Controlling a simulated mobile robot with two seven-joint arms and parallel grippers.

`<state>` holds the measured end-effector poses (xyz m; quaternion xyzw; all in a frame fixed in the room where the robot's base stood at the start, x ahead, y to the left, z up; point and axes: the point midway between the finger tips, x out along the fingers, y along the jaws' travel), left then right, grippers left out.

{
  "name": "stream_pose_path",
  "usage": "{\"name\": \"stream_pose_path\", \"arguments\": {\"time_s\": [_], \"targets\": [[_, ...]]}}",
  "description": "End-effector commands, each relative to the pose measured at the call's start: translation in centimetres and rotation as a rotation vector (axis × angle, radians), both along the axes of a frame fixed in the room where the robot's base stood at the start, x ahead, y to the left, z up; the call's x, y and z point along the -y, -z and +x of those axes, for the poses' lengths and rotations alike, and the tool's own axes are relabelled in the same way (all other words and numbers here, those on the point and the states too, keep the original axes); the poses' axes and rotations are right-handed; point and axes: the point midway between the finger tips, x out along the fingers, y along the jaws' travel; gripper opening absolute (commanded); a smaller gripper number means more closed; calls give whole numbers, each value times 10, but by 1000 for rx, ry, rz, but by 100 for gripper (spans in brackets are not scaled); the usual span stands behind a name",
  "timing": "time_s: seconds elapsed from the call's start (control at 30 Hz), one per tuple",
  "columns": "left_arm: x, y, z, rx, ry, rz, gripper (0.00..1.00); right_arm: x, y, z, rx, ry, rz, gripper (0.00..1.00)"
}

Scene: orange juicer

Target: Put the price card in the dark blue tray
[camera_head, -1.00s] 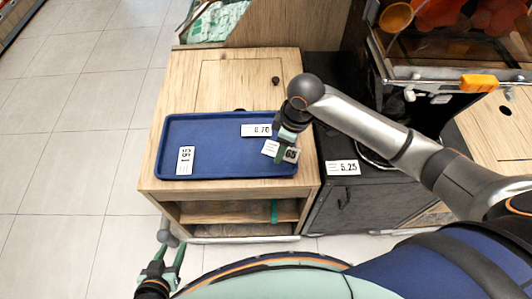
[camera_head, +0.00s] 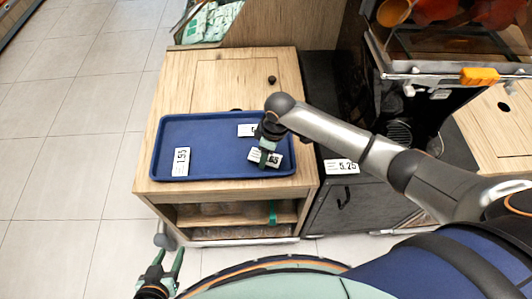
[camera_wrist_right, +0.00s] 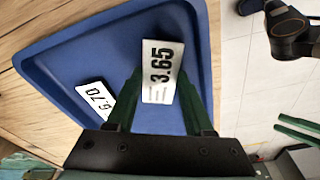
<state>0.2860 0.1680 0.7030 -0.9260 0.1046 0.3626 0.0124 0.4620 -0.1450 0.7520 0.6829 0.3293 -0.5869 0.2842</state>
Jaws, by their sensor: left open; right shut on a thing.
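The dark blue tray (camera_head: 215,150) lies on the wooden cabinet; it also fills much of the right wrist view (camera_wrist_right: 75,58). My right gripper (camera_head: 262,160) is over the right part of the tray, shut on a white price card (camera_head: 275,161) that reads 3.65 in the right wrist view (camera_wrist_right: 162,70). I cannot tell whether this card touches the tray floor. A card (camera_head: 181,162) reading 1.95 lies in the tray's left part. A card reading 6.70 (camera_wrist_right: 97,98) lies in the tray and is partly hidden by my right gripper in the head view. My left gripper (camera_head: 168,267) is open and empty, low in front of the cabinet.
Another price card (camera_head: 341,167), reading 5.25, is on the black cabinet to the right. A machine with an orange part (camera_head: 479,76) stands at the upper right. The middle of the tray is clear.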

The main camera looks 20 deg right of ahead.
Motion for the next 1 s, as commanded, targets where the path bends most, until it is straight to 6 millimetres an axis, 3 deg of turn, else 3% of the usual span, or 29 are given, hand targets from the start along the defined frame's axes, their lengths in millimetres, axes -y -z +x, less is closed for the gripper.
{"name": "stream_pose_path", "arguments": {"time_s": [0.13,0.17,0.4,0.73,0.87,1.0], "targets": [[0,1,0,0,0,0,50,0,4,0,-2,1,0,0],[0,0,0,0,0,0,50,0,3,0,-1,1,1,55],[0,0,0,0,0,0,50,0,3,0,-1,1,1,82],[0,-1,0,0,0,0,50,0,-2,0,1,0,0,82],[0,-5,0,0,0,0,50,2,-20,-1,3,0,2,82],[0,-10,0,0,-1,-1,50,6,-50,-3,4,-1,2,82]]}}
